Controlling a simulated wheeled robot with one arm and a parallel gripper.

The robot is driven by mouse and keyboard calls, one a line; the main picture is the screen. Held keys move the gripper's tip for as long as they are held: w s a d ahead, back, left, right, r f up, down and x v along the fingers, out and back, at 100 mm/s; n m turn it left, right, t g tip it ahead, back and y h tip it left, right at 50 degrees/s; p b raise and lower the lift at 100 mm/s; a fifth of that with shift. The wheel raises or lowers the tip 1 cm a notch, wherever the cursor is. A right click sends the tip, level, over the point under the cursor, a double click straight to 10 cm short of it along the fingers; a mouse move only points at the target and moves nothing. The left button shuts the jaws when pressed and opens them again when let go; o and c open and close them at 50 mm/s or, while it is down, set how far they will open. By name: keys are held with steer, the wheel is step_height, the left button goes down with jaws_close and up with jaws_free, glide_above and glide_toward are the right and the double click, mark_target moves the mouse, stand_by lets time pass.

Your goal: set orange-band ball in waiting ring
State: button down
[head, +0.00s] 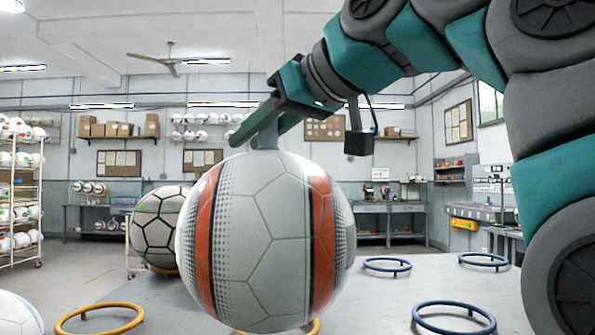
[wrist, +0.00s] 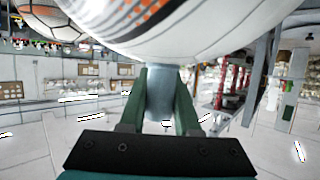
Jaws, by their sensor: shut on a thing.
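The orange-band ball (head: 270,240), white with two orange bands and dotted patches, hangs large in the middle of the head view. My gripper (head: 264,138) is shut on the grey stem (wrist: 160,95) that joins the ball, between two green fingers (wrist: 160,100). Open rings lie on the grey table: a yellow one (head: 98,319) at the left and several blue ones at the right. Part of another yellow ring (head: 312,329) shows below the ball. I cannot tell which is the waiting ring, nor the ball's height above the table.
A black-lined ball (head: 158,228) stands behind at the left, with some yellow under it. Another white ball (head: 18,314) is cut off at the lower left. Blue rings (head: 454,318) (head: 387,265) (head: 484,260) look empty. A ball rack (head: 20,190) stands far left.

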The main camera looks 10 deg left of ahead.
steer(key=w, duration=0.2)
steer(key=w+p, duration=0.1)
steer(key=w, duration=0.4)
steer(key=shift+w+a+f+p, duration=0.25)
steer(key=shift+a+f+p, duration=0.05)
steer(key=shift+a, duration=0.1)
steer(key=shift+f+b, duration=1.3)
steer(key=shift+f, duration=0.5)
steer(key=shift+f+b, duration=0.3)
steer(key=c, duration=0.6)
jaws_free()
steer(key=shift+r, duration=0.1)
steer(key=shift+r+p, duration=0.2)
steer(key=shift+p, duration=0.1)
steer(key=shift+d+r, duration=0.1)
steer(key=shift+d, duration=0.05)
steer(key=p+v, duration=0.1)
steer(key=v, duration=1)
steer(key=shift+s+d, duration=0.25)
steer(key=shift+d, duration=0.05)
